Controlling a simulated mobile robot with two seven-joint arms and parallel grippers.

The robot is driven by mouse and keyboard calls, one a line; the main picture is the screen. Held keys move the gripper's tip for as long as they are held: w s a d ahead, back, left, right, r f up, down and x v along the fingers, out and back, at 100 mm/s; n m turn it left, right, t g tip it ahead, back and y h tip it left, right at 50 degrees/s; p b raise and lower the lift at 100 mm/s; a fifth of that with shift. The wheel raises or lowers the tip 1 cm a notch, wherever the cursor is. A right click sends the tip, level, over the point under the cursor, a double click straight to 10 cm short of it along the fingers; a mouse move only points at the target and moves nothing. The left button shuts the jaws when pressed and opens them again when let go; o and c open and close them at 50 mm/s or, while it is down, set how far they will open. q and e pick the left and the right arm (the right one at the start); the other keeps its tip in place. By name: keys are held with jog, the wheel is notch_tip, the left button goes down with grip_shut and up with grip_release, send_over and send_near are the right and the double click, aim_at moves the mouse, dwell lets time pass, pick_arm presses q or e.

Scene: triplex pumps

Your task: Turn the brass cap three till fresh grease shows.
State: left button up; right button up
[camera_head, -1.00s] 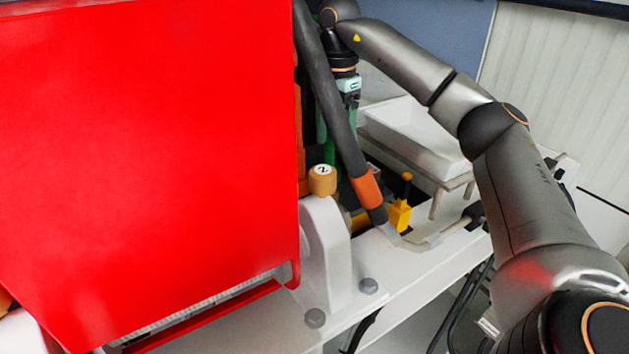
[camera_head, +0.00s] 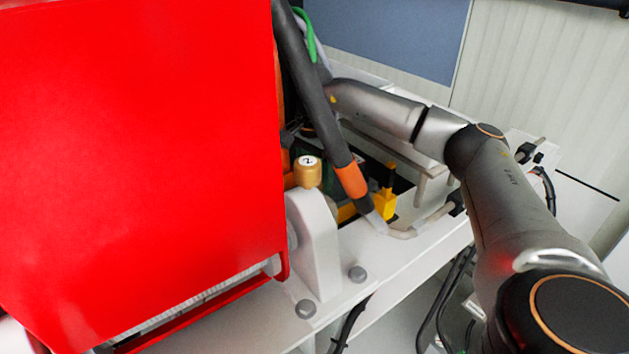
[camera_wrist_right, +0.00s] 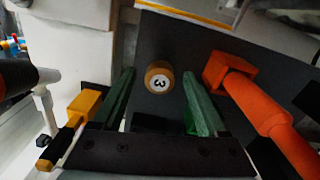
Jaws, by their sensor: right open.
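The brass cap three (camera_wrist_right: 159,77) shows in the right wrist view as a round brass cap with a white top marked 3. My right gripper (camera_wrist_right: 159,90) is open, with its two green fingers on either side of the cap and a gap at each side. I cannot tell how deep the fingers are relative to it. No grease is visible at the cap. In the head view, my right arm reaches in behind the black hose, and its gripper is hidden. Another brass cap (camera_head: 307,172), its white top apparently marked 2, sits on a white housing. My left gripper is out of view.
A large red cover (camera_head: 140,140) fills the left of the head view. A black hose (camera_head: 315,95) with an orange band crosses before my wrist. A yellow fitting (camera_head: 385,205) stands beside it. In the wrist view, an orange part (camera_wrist_right: 255,105) lies close right of the fingers.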

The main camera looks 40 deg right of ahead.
jog(key=shift+f, duration=0.25)
grip_shut()
dwell(0.5)
